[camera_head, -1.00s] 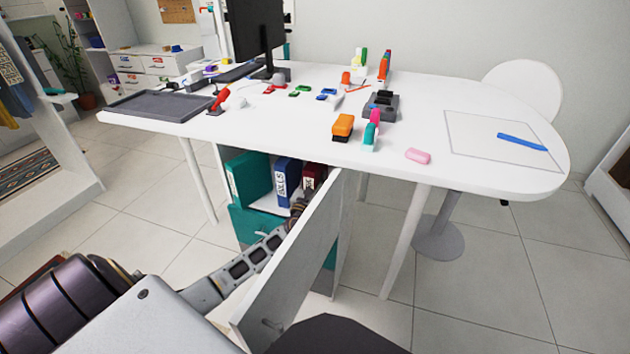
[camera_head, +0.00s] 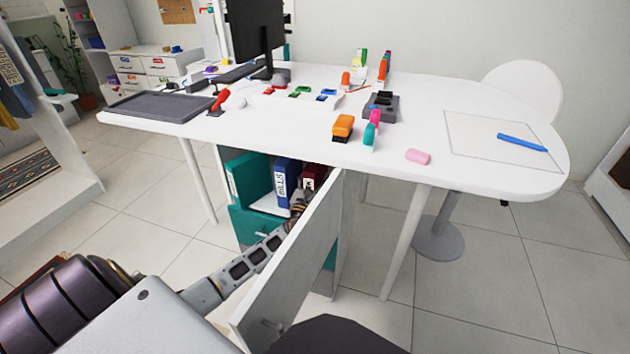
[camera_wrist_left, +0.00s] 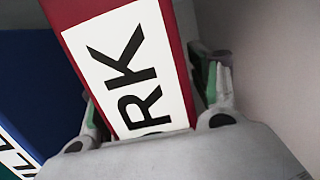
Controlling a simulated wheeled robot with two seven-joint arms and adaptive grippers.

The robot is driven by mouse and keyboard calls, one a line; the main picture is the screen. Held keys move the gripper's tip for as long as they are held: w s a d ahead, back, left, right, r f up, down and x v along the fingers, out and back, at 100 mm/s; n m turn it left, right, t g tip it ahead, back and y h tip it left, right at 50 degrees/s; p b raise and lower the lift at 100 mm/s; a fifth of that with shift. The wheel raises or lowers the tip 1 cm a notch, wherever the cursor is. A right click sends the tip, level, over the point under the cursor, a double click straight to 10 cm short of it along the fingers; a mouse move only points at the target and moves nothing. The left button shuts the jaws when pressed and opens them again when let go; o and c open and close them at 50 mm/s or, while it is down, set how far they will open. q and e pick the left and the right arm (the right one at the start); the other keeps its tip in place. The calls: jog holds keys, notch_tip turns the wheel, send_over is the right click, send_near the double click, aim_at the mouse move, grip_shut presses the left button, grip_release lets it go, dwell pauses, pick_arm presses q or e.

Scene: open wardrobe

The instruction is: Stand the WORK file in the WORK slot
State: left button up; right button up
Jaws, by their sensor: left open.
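The dark red WORK file (camera_head: 314,174) is in the open cabinet under the desk, beside the blue BILLS file (camera_head: 287,178). In the left wrist view the WORK file (camera_wrist_left: 128,66) fills the middle, its white label showing "RK" and leaning in the picture. My left gripper (camera_wrist_left: 152,103) is open, with one finger on each side of this file; I cannot tell whether they touch it. In the head view the cabinet door partly hides my left gripper (camera_head: 298,208). The WORK slot cannot be made out. My right gripper is not in view.
The open white cabinet door (camera_head: 290,262) stands close to the right of my left arm. A teal file (camera_head: 249,177) stands left of the BILLS file. A teal drawer front (camera_head: 245,224) is below. The white desk top (camera_head: 290,130) overhangs the cabinet.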

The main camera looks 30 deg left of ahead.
pick_arm(q)
jog(key=shift+v, duration=2)
send_near(312, 188)
jog(key=shift+w+a+f+p, duration=0.15)
jog(key=shift+w+a+f, duration=0.2)
jog(key=shift+w, duration=0.35)
jog(key=shift+w+a+f+p, duration=0.15)
jog(key=shift+w+a+f, duration=0.2)
jog(key=shift+w, duration=0.35)
jog(key=shift+w+a+f+p, duration=0.15)
jog(key=shift+w+a+f, duration=0.2)
jog(key=shift+w, duration=0.35)
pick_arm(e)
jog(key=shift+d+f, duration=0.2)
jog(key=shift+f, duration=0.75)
